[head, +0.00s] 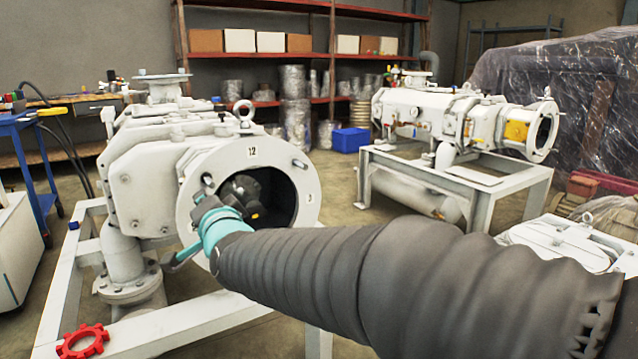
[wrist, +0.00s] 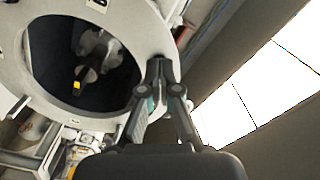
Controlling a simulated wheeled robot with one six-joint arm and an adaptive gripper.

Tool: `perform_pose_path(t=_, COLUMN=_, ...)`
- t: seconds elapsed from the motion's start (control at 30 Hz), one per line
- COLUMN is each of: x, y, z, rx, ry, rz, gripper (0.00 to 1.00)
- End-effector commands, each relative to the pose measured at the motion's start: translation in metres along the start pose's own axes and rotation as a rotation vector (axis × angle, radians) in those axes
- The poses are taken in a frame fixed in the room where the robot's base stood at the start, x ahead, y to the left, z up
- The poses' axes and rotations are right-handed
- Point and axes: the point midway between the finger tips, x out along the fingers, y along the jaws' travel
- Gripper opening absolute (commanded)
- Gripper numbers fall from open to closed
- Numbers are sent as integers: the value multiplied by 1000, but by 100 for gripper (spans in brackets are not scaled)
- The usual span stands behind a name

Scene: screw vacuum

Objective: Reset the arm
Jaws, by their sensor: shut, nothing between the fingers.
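My gripper (wrist: 159,66) is shut and empty in the wrist view, its two fingers meeting at the tips. The fingertips are at the rim of the round white flange (wrist: 160,25) of the vacuum pump; I cannot tell whether they touch it. In the head view my arm, in a dark ribbed sleeve, reaches from the lower right to this flange (head: 304,205) on the near pump (head: 148,185). The gripper is small there, in front of the flange's left side. Dark parts (head: 245,195) with a small yellow mark show inside the flange's opening.
A red gear-shaped piece (head: 83,341) lies on the white frame (head: 190,335) under the near pump. A second pump (head: 420,112) stands on a white stand behind. A blue bin (head: 351,140) sits on the floor. A blue cart (head: 38,175) is at the left.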

Motion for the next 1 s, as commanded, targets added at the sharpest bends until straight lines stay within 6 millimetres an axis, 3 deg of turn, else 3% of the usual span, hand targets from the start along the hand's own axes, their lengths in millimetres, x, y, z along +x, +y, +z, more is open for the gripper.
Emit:
perform_pose_path(t=0.13, x=-2, y=18, z=20, rx=-110, ry=-93, rz=72, gripper=0)
perform_pose_path(t=0.23, x=-15, y=56, z=55, rx=-242, ry=-248, rz=179, gripper=0)
perform_pose_path(t=0.3, x=-36, y=82, z=75, rx=-344, ry=-371, rz=250, gripper=0)
perform_pose_path(t=0.4, x=-77, y=113, z=80, rx=-473, ry=-524, rz=344, gripper=0)
perform_pose_path(t=0.47, x=-106, y=132, z=73, rx=-541, ry=-606, rz=402, gripper=0)
perform_pose_path(t=0.7, x=-242, y=188, z=18, rx=-710, ry=-866, rz=635, gripper=0)
perform_pose_path(t=0.9, x=-344, y=206, z=-27, rx=-713, ry=-931, rz=805, gripper=0)
perform_pose_path(t=1.0, x=-381, y=207, z=-46, rx=-680, ry=-885, rz=874, gripper=0)
